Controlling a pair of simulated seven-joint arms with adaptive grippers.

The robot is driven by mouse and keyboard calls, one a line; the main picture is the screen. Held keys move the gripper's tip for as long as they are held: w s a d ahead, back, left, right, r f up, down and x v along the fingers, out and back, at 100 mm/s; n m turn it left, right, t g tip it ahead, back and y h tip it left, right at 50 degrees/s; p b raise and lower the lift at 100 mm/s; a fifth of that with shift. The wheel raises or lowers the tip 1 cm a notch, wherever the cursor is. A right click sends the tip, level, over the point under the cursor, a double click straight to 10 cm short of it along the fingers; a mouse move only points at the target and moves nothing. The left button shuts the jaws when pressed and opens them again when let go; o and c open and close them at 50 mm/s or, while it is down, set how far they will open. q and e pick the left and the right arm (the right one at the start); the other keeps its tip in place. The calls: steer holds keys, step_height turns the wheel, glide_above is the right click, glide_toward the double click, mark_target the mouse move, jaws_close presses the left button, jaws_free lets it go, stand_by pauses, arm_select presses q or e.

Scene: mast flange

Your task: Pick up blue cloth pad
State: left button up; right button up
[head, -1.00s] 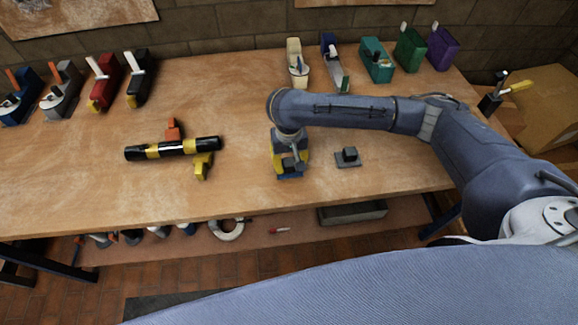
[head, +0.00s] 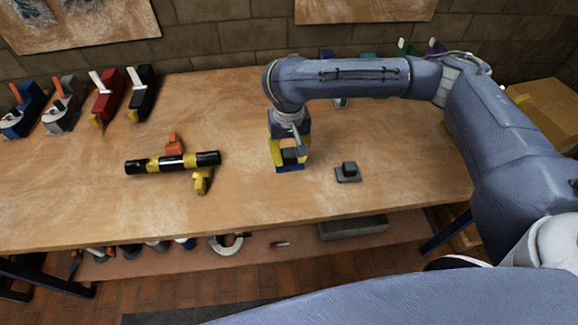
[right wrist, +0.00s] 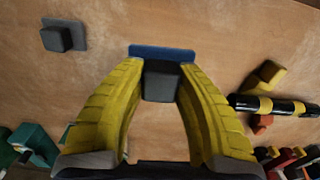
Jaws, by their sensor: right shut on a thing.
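The blue cloth pad (head: 290,168) is a flat blue piece with a grey block handle (right wrist: 160,82) on top. It shows at the fingertips of my right gripper (head: 289,150) in the head view, and its blue edge shows in the right wrist view (right wrist: 150,52). The right gripper's yellow fingers are shut on the grey handle, one on each side. The pad appears a little above the table. My left gripper is in neither view.
A grey pad with a dark block (head: 348,173) lies just right of the gripper. A black and yellow mast (head: 172,162) with orange and yellow clamps lies to the left. Several tools stand along the table's back edge. The front middle of the table (head: 230,195) is bare.

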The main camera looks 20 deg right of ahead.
mark_target(289, 152)
steer(key=shift+r, duration=4.25)
steer(key=o, duration=0.4)
steer(key=c, duration=0.5)
